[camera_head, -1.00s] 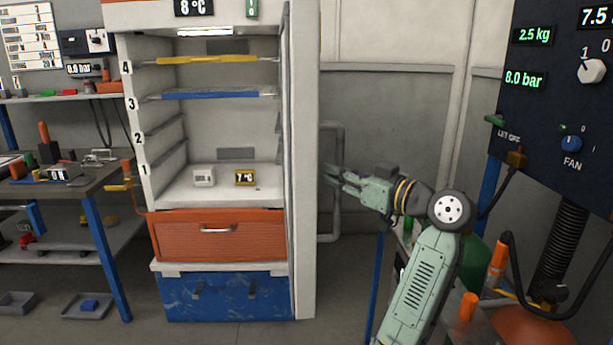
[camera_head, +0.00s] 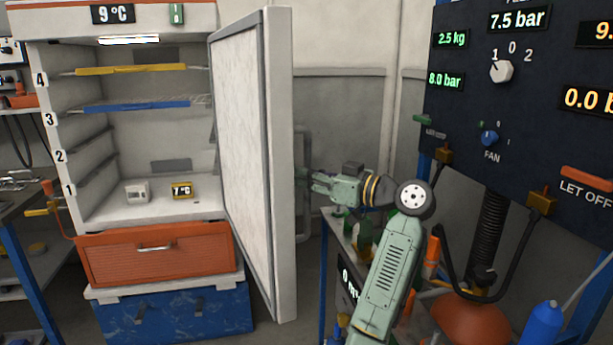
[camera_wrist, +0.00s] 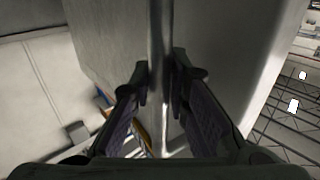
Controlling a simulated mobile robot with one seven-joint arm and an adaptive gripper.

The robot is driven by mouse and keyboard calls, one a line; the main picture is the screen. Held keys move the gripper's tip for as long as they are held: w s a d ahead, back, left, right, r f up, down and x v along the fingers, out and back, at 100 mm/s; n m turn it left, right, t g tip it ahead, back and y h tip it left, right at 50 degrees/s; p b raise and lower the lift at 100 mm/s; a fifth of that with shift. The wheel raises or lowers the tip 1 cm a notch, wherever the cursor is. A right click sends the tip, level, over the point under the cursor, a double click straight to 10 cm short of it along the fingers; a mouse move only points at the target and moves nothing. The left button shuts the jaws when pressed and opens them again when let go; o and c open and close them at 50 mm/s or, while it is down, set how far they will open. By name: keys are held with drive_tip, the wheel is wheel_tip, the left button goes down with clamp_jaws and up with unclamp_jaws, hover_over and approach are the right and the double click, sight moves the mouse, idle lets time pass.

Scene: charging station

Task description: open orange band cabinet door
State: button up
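The white cabinet (camera_head: 180,210) has an orange band along its top (camera_head: 60,20). Its door (camera_head: 245,150) stands open on the right, swung out toward me, with its pale inner face showing. A vertical metal handle (camera_head: 303,145) is on the door's outer side, partly hidden behind the door edge. My gripper (camera_head: 304,181) is at this handle on the right of the door. In the wrist view the handle bar (camera_wrist: 160,45) runs between my two fingers (camera_wrist: 161,85), which are closed in on it from both sides.
An orange drawer (camera_head: 155,255) and a blue chest (camera_head: 170,312) are below the open shelves. A dark control panel (camera_head: 540,150) hangs at the right. A cart with bottles (camera_head: 350,235) stands under my arm. A workbench (camera_head: 15,200) is at the left.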

drive_tip(key=o, duration=0.4)
drive_tip(key=v, duration=1.2)
